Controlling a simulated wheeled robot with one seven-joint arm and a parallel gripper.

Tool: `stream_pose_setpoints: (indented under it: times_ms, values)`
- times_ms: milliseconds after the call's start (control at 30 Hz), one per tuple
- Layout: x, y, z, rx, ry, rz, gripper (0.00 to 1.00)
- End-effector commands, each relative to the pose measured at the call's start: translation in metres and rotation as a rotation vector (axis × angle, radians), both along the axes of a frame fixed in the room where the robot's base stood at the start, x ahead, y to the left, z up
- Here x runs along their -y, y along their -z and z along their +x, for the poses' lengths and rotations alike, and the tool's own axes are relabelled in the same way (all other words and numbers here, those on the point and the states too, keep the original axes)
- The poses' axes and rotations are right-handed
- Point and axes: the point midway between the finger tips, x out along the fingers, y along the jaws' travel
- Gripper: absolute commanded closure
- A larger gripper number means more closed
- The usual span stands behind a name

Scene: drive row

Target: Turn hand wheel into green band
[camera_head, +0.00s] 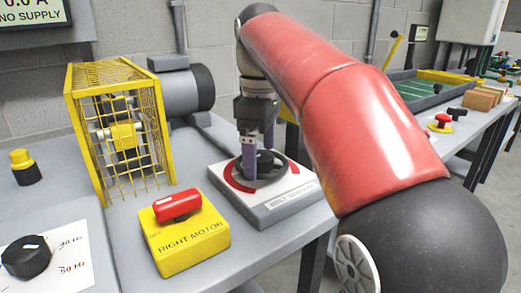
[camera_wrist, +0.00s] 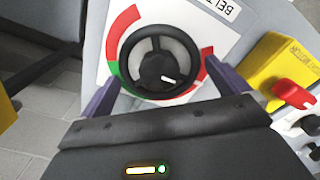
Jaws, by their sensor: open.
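The black hand wheel (camera_head: 265,160) sits on a white dial plate (camera_head: 225,170) on a grey box labelled as belt tension. In the wrist view the wheel (camera_wrist: 160,38) has a short white mark (camera_wrist: 170,79) on its hub, toward the lower right. A red arc (camera_wrist: 123,22) curves around the wheel, with more red at the right. A piece of the green band (camera_wrist: 113,68) shows at the wheel's left; the rest may be hidden. My gripper (camera_head: 257,165) is open above the dial, its purple fingers on either side of the wheel. Contact cannot be told.
A yellow cage (camera_head: 120,135) and a grey motor (camera_head: 185,90) stand behind left. A black knob (camera_head: 27,257) is at the left. Another bench (camera_head: 470,125) is at the right.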

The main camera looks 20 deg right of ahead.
Motion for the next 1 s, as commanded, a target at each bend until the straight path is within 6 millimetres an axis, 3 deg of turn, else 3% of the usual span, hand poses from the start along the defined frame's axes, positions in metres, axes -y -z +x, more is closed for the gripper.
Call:
stream_pose_setpoints:
  times_ms: [67,300,667,1000]
  values:
    - [0.0,-0.0002,0.0,0.0,0.0,0.0,0.0]
    - [0.0,-0.0003,0.0,0.0,0.0,0.0,0.29]
    - [-0.0002,-0.0021,-0.0001,-0.002,0.072,0.0,0.29]
    - [-0.0001,-0.0033,0.0001,-0.004,0.334,0.0,0.29]
